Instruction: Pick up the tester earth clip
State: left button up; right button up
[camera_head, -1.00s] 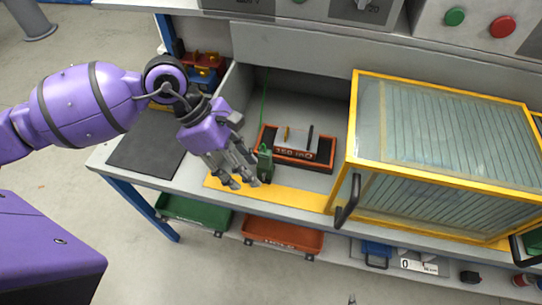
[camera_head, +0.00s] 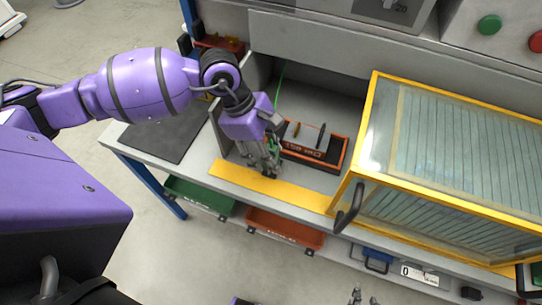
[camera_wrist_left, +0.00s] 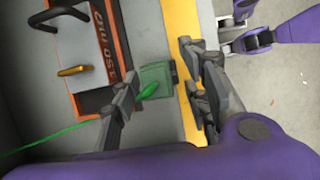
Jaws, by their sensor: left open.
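The tester earth clip is a green block (camera_wrist_left: 155,82) with a green lead, on the grey bench top beside the orange-framed tester. In the head view the clip (camera_head: 274,145) is partly hidden by my left gripper (camera_head: 268,170). In the wrist view my left gripper (camera_wrist_left: 160,62) is open, with one finger on each side of the clip. I cannot tell whether the fingers touch it. Grey fingertips of my right gripper (camera_head: 364,298) show at the bottom edge of the head view; their opening is unclear.
The orange and black tester (camera_head: 325,160) with upright handles stands close to the clip. A yellow-framed glazed cover (camera_head: 365,125) stands to the right. A yellow strip (camera_head: 290,191) runs along the bench front. A dark mat (camera_head: 165,135) lies to the left.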

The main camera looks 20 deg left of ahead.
pick_arm(q)
jog(key=shift+x, duration=0.85)
jog(key=shift+a, duration=0.1)
pick_arm(e)
jog(key=shift+w+a+r, duration=0.1)
jog(key=shift+w, duration=0.05)
pick_arm(q)
jog(key=shift+c, duration=0.5)
grip_shut()
pick_arm(e)
jog(key=shift+w+r, duration=0.1)
jog(key=shift+w, duration=0.05)
